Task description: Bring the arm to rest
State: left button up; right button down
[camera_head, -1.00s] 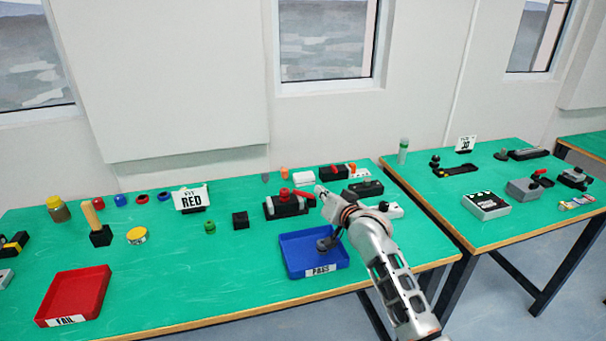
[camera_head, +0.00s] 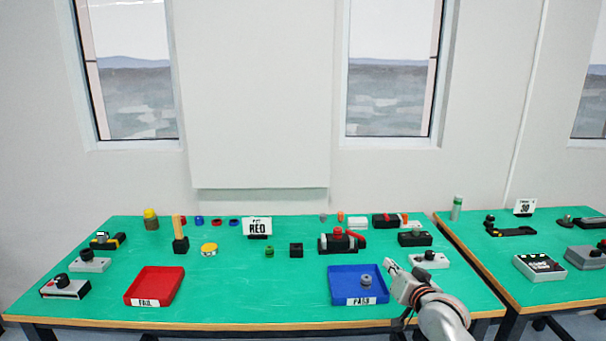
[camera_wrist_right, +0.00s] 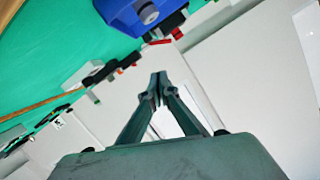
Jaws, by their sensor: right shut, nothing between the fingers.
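My right gripper (camera_head: 390,267) is at the lower right of the head view, just right of the blue PASS tray, its arm coming up from the bottom edge. In the right wrist view its two fingers (camera_wrist_right: 160,88) meet at the tips with nothing between them. The blue tray (camera_head: 340,289) lies on the green table and a grey round piece (camera_head: 366,281) sits in it. The tray also shows at the top of the wrist view (camera_wrist_right: 125,14), with the grey piece (camera_wrist_right: 149,13) in it. My left gripper is in neither view.
The green table (camera_head: 230,290) also carries a red FAIL tray (camera_head: 155,270), a FIT RED sign (camera_head: 257,226), a yellow disc (camera_head: 209,249) and a black fixture with a red part (camera_head: 338,238). A second table (camera_head: 490,255) stands at the right. The table's front middle is clear.

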jog(key=s+d+f+n+g+h, duration=0.1)
jog(key=s+d+f+n+g, duration=0.15)
jog(key=s+f, duration=0.6)
jog(key=s+d+f+n+g+h, duration=0.25)
jog(key=s+f, duration=0.25)
jog(key=s, duration=0.7)
jog(key=s+d+n+g+h, duration=0.1)
jog(key=s+d+n+g, duration=0.2)
jog(key=s, duration=0.8)
jog(key=s+d+n+h, duration=0.2)
jog(key=s+d, duration=0.2)
jog(key=s, duration=0.7)
jog(key=w+a+f+m+t+y, duration=0.1)
jog(key=a+f+y, duration=0.5)
jog(key=a+f, duration=0.8)
jog(key=shift+a+f+m+t+y, duration=0.15)
jog(key=shift+f+m+t+y, duration=0.2)
jog(key=shift+f+m+t, duration=0.65)
jog(key=shift+r, duration=0.15)
